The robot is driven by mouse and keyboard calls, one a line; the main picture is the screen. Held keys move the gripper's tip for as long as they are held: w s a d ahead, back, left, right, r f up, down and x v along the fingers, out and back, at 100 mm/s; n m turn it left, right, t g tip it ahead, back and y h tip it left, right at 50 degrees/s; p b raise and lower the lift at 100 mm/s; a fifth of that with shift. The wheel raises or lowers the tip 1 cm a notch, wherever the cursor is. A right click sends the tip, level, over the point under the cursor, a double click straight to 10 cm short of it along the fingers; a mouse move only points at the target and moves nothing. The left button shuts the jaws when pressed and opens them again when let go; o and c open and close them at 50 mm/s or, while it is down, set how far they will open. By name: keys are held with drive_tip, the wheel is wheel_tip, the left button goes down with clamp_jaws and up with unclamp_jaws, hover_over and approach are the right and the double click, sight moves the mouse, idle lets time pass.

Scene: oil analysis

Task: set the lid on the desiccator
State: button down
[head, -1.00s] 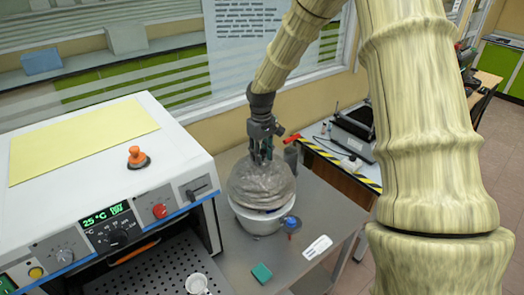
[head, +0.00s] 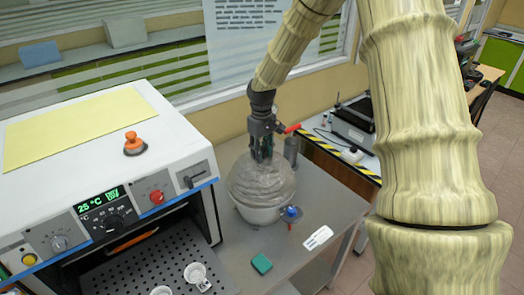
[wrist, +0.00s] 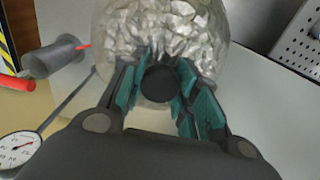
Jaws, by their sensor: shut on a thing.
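The lid (head: 262,181) is a grey, rippled, shiny dome. In the head view it sits over the white desiccator bowl (head: 262,214), its rim at the bowl's top; I cannot tell whether it is fully seated all round. My gripper (head: 261,155) points down from above and is shut on the lid's knob. In the wrist view the dark round knob (wrist: 159,84) lies between the teal finger pads of my gripper (wrist: 160,90), with the shiny dome (wrist: 165,30) beyond. The bowl's far side is hidden.
A white oven (head: 110,160) with an open front stands to the left. A blue-topped stopcock (head: 291,212) is at the bowl's right. A green block (head: 261,263) and a white label (head: 318,237) lie on the grey table. A grey cylinder (head: 291,148) stands behind.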

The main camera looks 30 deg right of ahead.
drive_tip(key=shift+f, duration=0.45)
drive_tip(key=c, duration=1)
unclamp_jaws()
wheel_tip(320, 180, up, 12)
